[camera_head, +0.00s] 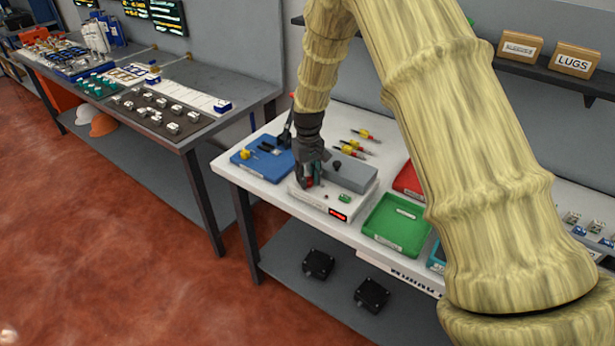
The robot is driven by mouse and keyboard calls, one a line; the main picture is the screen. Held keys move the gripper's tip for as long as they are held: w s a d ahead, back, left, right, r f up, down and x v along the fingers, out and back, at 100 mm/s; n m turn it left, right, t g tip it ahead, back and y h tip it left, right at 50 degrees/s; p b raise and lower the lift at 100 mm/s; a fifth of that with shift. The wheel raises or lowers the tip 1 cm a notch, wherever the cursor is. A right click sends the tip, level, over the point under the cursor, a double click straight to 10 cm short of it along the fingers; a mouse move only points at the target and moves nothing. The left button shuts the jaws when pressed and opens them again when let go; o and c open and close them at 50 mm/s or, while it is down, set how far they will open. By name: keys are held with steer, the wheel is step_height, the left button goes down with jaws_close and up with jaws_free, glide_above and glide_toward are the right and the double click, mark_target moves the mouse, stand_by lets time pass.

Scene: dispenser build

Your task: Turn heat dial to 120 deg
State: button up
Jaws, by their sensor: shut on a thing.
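A white station (322,204) with a grey box (350,173) at its back stands on the white table. A red display (338,214) glows on its front, too small to read, and a small green part (344,198) sits on its top. My gripper (310,180) reaches down onto the left part of the station. It is shut on what looks like the heat dial, of which a bit of red (309,183) shows between the fingers. The rest of the dial and its marks are hidden by my gripper.
A blue tray (243,163) is left of the station, and a green tray (383,243) and red tray (408,180) are right of it. Yellow-and-red tools (352,150) lie behind. A dark upright tool (287,128) stands close behind my gripper.

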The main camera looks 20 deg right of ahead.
mark_target(308, 178)
steer(key=m, duration=0.4)
steer(key=shift+s+f+m, duration=0.3)
steer(key=shift+m, duration=2.3)
steer(key=shift+f, duration=0.1)
steer(key=o, duration=0.9)
steer(key=shift+o, duration=0.6)
steer(key=shift+w, duration=0.15)
steer(key=shift+r, duration=0.25)
steer(key=shift+w+r, duration=0.1)
steer(key=shift+r, duration=0.45)
step_height(308, 178, up, 11)
steer(key=shift+f, duration=0.15)
